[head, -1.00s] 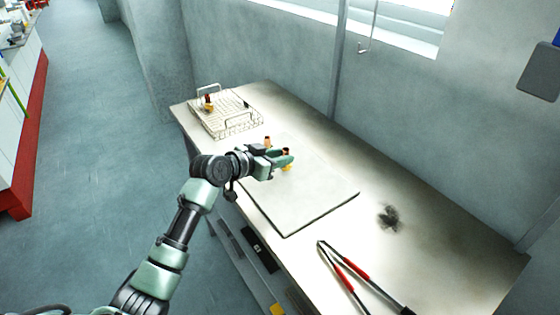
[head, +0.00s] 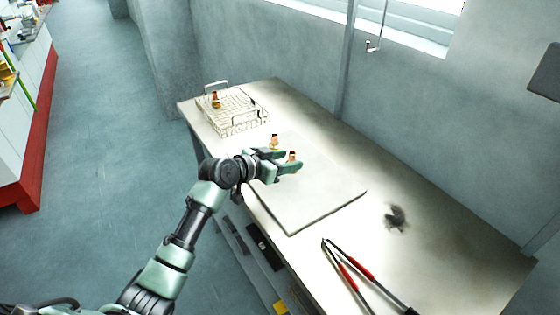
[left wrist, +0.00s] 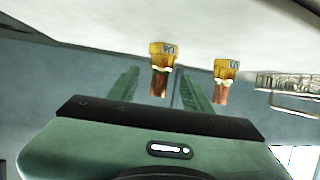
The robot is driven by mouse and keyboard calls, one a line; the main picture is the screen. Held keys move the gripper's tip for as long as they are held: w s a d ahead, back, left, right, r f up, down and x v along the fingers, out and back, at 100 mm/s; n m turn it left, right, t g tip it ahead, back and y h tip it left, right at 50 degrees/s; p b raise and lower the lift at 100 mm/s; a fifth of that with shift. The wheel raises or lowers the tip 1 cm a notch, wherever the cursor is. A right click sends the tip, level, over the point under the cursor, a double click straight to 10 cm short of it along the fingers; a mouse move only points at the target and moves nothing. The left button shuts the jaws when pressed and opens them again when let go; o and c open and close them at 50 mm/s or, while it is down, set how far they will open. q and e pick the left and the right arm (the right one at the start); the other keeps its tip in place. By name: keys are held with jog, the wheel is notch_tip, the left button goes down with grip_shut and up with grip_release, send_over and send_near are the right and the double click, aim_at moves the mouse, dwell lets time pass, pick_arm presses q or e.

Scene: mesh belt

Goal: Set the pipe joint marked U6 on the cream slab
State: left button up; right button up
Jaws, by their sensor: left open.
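Two copper-and-brass pipe joints stand upright close together near the back part of the cream slab (head: 318,196). My left gripper (head: 287,162) is open over the slab, with one joint (head: 292,156) between its fingers; the fingers hide its lower part. The other joint (head: 275,141) stands just outside the fingers, toward the basket. In the left wrist view, which is upside down, one joint (left wrist: 162,66) shows between the spread fingers and the other (left wrist: 227,78) to their right. A third joint (head: 215,99) is in the wire basket.
The wire mesh basket (head: 241,121), with raised handles, stands at the far left end of the bench (head: 440,262). The slab's near half is clear.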

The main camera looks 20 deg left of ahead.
pick_arm(q)
jog(key=shift+s+a+r, duration=0.15)
jog(key=shift+s, duration=0.1)
jog(key=b+v, duration=0.1)
jog(key=v, duration=0.9)
jog(key=shift+s+a+r+b, duration=0.1)
jog(key=shift+s+b, duration=0.15)
jog(key=shift+b, duration=0.05)
jog(key=shift+s+a+r, duration=0.15)
jog(key=shift+s+r, duration=0.05)
jog(key=shift+s, duration=0.15)
